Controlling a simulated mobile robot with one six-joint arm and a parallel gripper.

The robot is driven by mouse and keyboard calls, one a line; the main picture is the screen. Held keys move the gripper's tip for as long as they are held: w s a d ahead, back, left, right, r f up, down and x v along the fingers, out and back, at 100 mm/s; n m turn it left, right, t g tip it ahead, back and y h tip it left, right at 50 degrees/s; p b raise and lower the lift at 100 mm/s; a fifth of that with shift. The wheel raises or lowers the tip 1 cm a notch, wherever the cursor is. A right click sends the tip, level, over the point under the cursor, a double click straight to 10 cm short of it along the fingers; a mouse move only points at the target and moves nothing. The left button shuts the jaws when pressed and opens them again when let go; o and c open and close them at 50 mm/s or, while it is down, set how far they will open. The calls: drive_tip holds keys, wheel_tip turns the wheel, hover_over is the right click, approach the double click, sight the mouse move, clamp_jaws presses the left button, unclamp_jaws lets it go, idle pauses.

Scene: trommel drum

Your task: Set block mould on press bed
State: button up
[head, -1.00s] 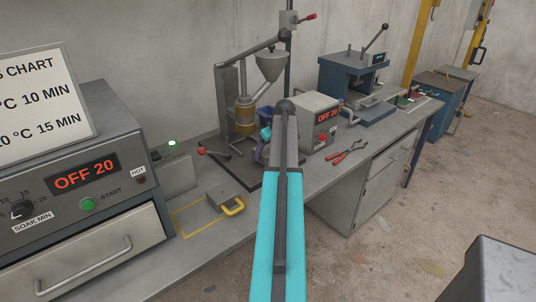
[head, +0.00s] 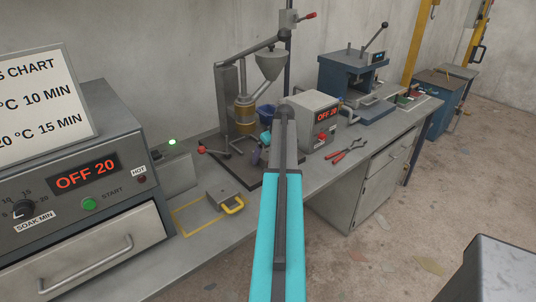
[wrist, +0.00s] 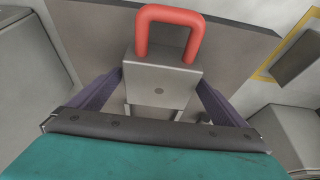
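A grey metal block with a red loop handle, which looks like the block mould (wrist: 160,82), is between my gripper's purple fingers in the wrist view. My gripper (wrist: 161,85) appears shut on its sides. In the head view, my gripper (head: 257,155) is over the bench beside the hopper machine, and my arm hides the block. The blue press (head: 345,78) stands farther along the bench. Its bed (head: 368,106) looks clear of any mould. Whether the held block touches the dark plate (wrist: 235,38) behind it cannot be told.
A grey block with a yellow handle (head: 225,198) lies by a yellow floor outline on the bench. The oven (head: 75,190) fills the left.

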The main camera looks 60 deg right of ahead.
drive_tip(key=shift+r, duration=0.2)
drive_tip(key=b+v, duration=0.2)
drive_tip(key=v, duration=1)
idle(1.1)
